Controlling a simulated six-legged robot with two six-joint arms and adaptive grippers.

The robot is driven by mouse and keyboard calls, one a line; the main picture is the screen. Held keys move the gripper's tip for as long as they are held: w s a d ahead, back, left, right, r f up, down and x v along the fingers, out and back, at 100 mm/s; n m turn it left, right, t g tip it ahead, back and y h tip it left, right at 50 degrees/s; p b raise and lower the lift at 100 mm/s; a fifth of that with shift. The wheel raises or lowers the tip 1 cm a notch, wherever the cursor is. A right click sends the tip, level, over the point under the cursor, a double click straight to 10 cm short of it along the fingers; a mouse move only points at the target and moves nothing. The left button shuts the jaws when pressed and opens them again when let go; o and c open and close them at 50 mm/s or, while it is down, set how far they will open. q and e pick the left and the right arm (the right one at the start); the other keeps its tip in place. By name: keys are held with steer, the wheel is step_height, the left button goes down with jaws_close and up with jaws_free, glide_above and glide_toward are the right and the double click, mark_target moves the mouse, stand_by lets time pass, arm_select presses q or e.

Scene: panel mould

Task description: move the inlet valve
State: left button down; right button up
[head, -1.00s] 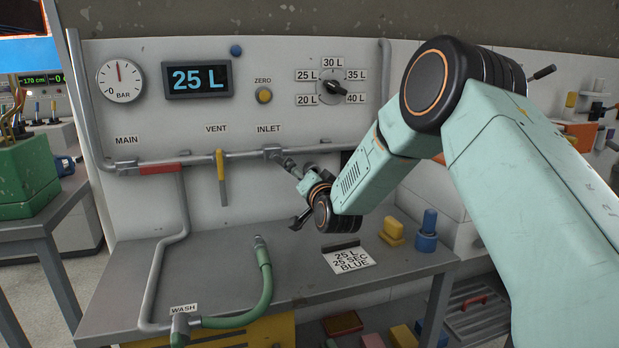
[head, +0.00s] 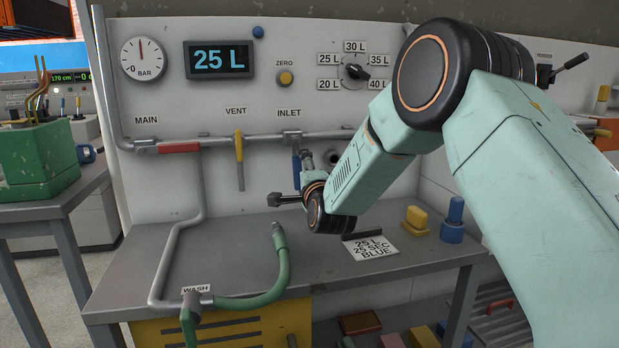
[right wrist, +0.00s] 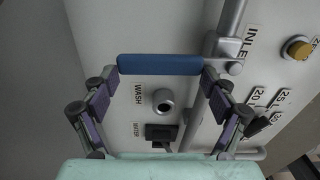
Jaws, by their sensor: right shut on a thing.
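The inlet valve has a blue handle (head: 296,165) below the INLET label in the head view. The handle hangs down from the horizontal pipe, partly hidden by my gripper. In the right wrist view the blue handle (right wrist: 160,64) lies across the pipe, between both fingertips. My right gripper (head: 289,181) is at the handle in the head view. It also shows in the right wrist view (right wrist: 160,75), shut on the handle, with one finger at each end. My left gripper is not in view.
The red MAIN handle (head: 178,148) lies along the pipe; the yellow VENT handle (head: 239,162) hangs down. The display (head: 219,60) reads 25 L. A card (head: 371,248) reads 25 L, 25 SEC, BLUE.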

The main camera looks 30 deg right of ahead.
steer(key=shift+w+a+r+m, duration=0.15)
steer(key=shift+a+r+m, duration=0.1)
steer(key=shift+r+m, duration=0.2)
steer(key=o, duration=1.3)
steer(key=shift+o, duration=1)
steer(key=shift+w+f, duration=0.3)
steer(key=shift+f, duration=0.05)
steer(key=v, duration=1.2)
steer(key=shift+s, duration=0.2)
steer(key=shift+a, duration=0.1)
steer(key=x, duration=1.2)
steer(key=shift+f, duration=0.15)
